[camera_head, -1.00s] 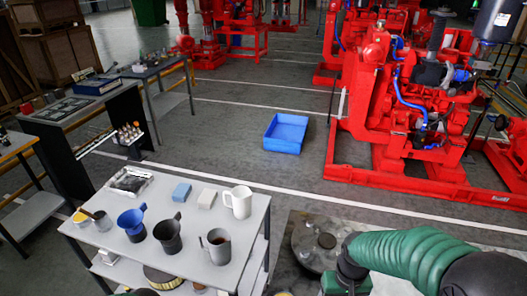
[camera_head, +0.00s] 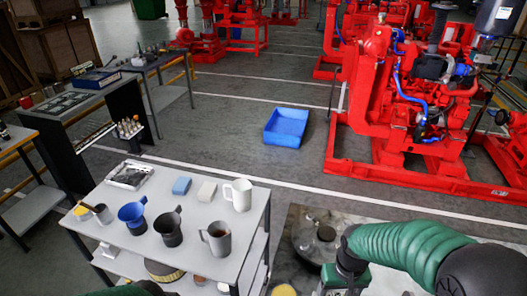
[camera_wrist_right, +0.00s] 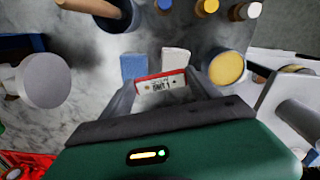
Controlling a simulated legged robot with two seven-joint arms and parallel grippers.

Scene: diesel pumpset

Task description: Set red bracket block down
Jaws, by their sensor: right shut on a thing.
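The red bracket block (camera_wrist_right: 161,84) shows in the right wrist view as a red-edged piece with a white lettered label. My right gripper (camera_wrist_right: 163,90) is shut on it, one dark finger on each side. A mottled grey surface (camera_wrist_right: 95,105) lies beneath; I cannot tell whether the block touches it. In the head view, the green end of my right arm (camera_head: 345,278) is at the bottom edge over the dark stained tabletop (camera_head: 290,240), and the block is hidden. Only a sliver of my left arm shows at the bottom left; its gripper is out of view.
A blue block (camera_wrist_right: 133,66) and a white block (camera_wrist_right: 175,60) are just beyond the held block. A yellow-topped round container (camera_wrist_right: 227,68) is to the right, a grey cylinder (camera_wrist_right: 45,80) to the left. A cart (camera_head: 110,222) holds several mugs. A blue bin (camera_head: 286,127) is on the floor.

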